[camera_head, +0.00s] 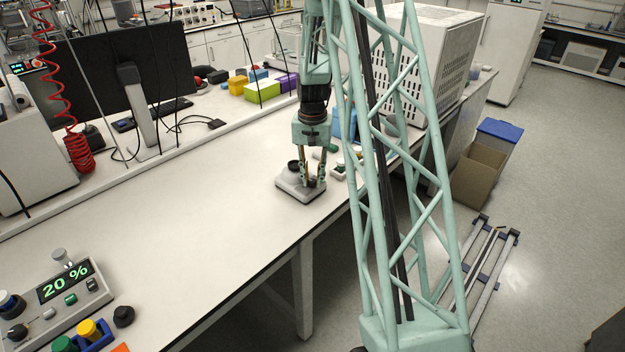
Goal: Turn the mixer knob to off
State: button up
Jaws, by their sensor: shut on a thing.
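The mixer (287,190) is a small whitish unit with a dark round cup (293,167) on top. It stands on the white bench near the front edge, in the middle of the view. My gripper (312,182) points straight down over the right part of the mixer, to the right of the cup. Its fingers are shut on the mixer knob, which is small and mostly hidden between the fingertips.
Small items lie just right of the mixer, partly behind my column. A device reading 20 % (68,283) stands at the front left, with coloured caps (88,330) below it. A monitor (125,85) and colourful boxes (245,88) stand behind. The bench left of the mixer is clear.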

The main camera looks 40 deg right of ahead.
aim_at(312, 181)
jog(key=n, duration=0.3)
jog(key=shift+n, duration=2)
jog(key=o, duration=0.6)
jog(key=shift+r, duration=0.1)
notch_tip(312, 181, up, 12)
dwell(0.5)
